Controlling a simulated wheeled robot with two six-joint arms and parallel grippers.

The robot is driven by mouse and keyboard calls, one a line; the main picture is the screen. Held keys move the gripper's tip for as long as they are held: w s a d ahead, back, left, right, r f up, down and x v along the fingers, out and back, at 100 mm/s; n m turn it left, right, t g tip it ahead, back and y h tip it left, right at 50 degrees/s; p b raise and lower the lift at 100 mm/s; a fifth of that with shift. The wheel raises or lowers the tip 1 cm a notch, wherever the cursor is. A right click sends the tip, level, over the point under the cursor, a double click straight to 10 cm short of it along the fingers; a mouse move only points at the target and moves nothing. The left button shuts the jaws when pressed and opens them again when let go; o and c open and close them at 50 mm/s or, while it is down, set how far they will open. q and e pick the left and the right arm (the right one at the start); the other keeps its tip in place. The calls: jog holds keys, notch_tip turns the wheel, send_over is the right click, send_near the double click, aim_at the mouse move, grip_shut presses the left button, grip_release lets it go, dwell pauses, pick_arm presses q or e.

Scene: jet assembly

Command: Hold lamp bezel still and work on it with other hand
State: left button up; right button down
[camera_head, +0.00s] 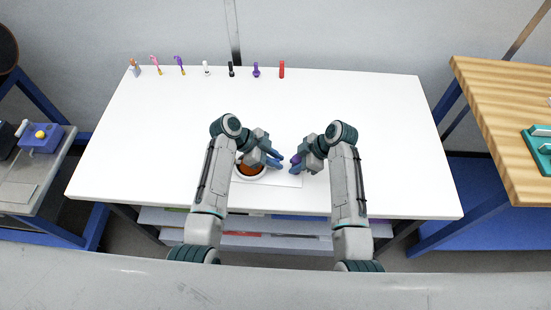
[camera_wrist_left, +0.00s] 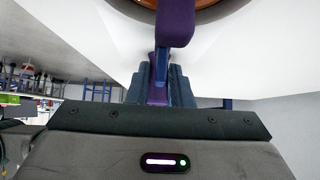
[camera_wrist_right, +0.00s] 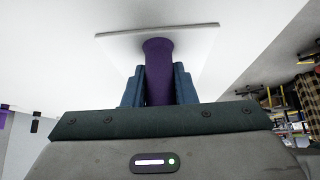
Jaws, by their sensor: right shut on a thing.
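The round part that I take for the lamp bezel (camera_head: 250,172), with a pale rim and orange-brown inside, lies near the table's front edge, partly hidden by my left arm. Its curved edge shows at the top of the left wrist view (camera_wrist_left: 205,12). My left gripper (camera_head: 281,161) is beside it, with a purple stem-like piece (camera_wrist_left: 175,22) between its fingers; whether they grip it is unclear. My right gripper (camera_head: 293,165) is shut on a purple cylinder (camera_wrist_right: 158,72), held over a thin pale plate (camera_wrist_right: 205,45). The two grippers are close together, fingers facing.
Several small tools stand along the table's back edge, including a red one (camera_head: 282,69) and a black one (camera_head: 231,69). The white table (camera_head: 370,110) is clear at its middle and sides. A wooden bench (camera_head: 490,110) stands at right, a grey side table (camera_head: 25,180) at left.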

pick_arm(q)
grip_shut()
pick_arm(e)
jog(key=shift+f, duration=0.1)
pick_arm(q)
jog(key=shift+a, duration=0.1)
pick_arm(e)
jog(key=shift+d, duration=0.1)
pick_arm(q)
jog(key=shift+a, duration=0.85)
jog(key=shift+o, duration=1.8)
grip_release()
jog(key=v, duration=1.2)
